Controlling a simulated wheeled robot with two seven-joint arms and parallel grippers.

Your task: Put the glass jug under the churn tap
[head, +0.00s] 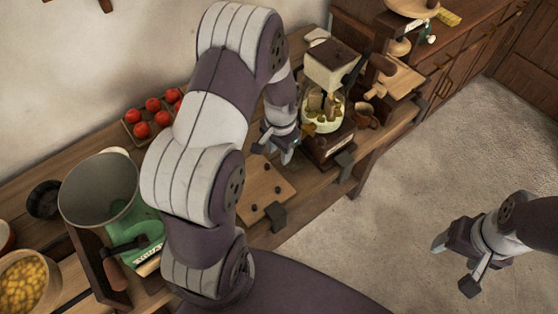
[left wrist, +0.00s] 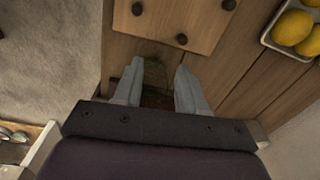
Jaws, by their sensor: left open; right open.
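The churn (head: 322,112) stands on the counter in the head view, a glass jar with wooden paddles and pale yellow contents under a cream housing, on a dark base. I cannot make out its tap. I cannot clearly identify the glass jug; my left arm covers part of the counter. My left gripper (head: 282,148) is open above the counter, just left of the churn and apart from it. In the left wrist view its fingers (left wrist: 158,88) are apart, with a dim, greenish-brown patch between them that I cannot identify. My right gripper (head: 458,268) is open over bare floor at the right.
A board with dark knobs (head: 262,190) lies at the counter's front edge. A tray of tomatoes (head: 141,130) and a green machine with a large metal bowl (head: 100,190) stand to the left. A small brown cup (head: 366,115) sits right of the churn.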

